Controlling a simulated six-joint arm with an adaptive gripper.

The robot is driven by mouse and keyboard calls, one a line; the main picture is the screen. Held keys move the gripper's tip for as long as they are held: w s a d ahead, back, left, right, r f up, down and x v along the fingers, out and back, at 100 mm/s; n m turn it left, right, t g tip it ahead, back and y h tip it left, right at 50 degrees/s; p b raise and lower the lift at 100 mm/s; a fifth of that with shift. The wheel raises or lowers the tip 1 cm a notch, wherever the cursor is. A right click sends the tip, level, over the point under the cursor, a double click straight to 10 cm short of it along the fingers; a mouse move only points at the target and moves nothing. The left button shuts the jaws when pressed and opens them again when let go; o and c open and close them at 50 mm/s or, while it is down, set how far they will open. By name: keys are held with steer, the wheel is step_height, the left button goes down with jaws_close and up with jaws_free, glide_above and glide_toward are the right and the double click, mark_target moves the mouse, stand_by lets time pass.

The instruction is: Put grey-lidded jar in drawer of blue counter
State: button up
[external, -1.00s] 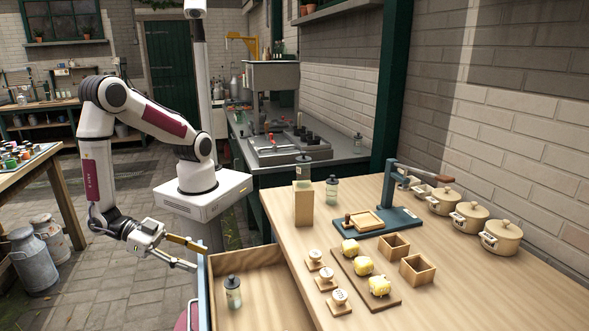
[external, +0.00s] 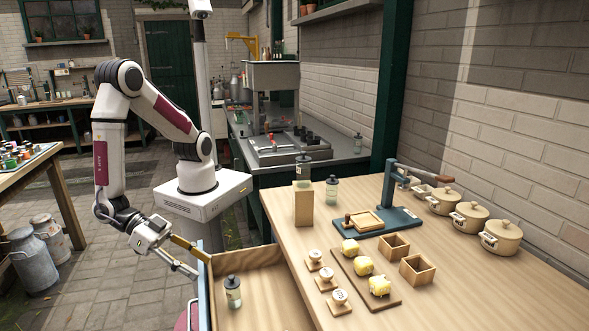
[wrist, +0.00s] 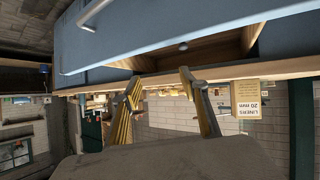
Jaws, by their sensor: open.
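A jar with a dark grey lid (external: 233,292) stands upright inside the open drawer (external: 262,262) of the counter, near the drawer's blue front. My gripper (external: 203,267) is open and empty, close to the outer side of that front, with its fingers pointing at the drawer. The jar is apart from the fingers. In the wrist view, my fingers (wrist: 160,78) are spread with nothing between them, and the blue front (wrist: 150,38) with its bar handle fills the upper part. Two similar jars stand on the counter side: one on a wooden block (external: 303,168), one beside it (external: 332,190).
The wooden countertop (external: 450,290) holds yellow blocks on a board (external: 363,266), small wooden boxes (external: 417,270), stamps (external: 327,279), a blue press (external: 390,218) and several beige pots (external: 469,219). Much of the drawer floor is clear. Milk cans (external: 37,262) stand at left.

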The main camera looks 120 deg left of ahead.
steer(key=w+r+m+g+h, duration=0.2)
steer(key=w+r+h, duration=0.7)
steer(key=r, duration=0.7)
steer(key=a+r+m+g, duration=0.1)
steer(key=a+r, duration=0.4)
steer(key=s+a+r+g+y, duration=0.1)
steer(key=s+a+y, duration=0.1)
steer(key=s+a, duration=0.4)
steer(key=s+a+r+m+g+y, duration=0.1)
steer(key=s+a, duration=0.5)
steer(key=a, duration=0.7)
steer(key=s+a+r+y, duration=0.1)
steer(key=s+a+y, duration=0.1)
steer(key=s+a, duration=0.4)
steer(key=a, duration=0.3)
steer(key=shift+a+m+g+y, duration=0.2)
steer(key=shift+m+g+y, duration=0.2)
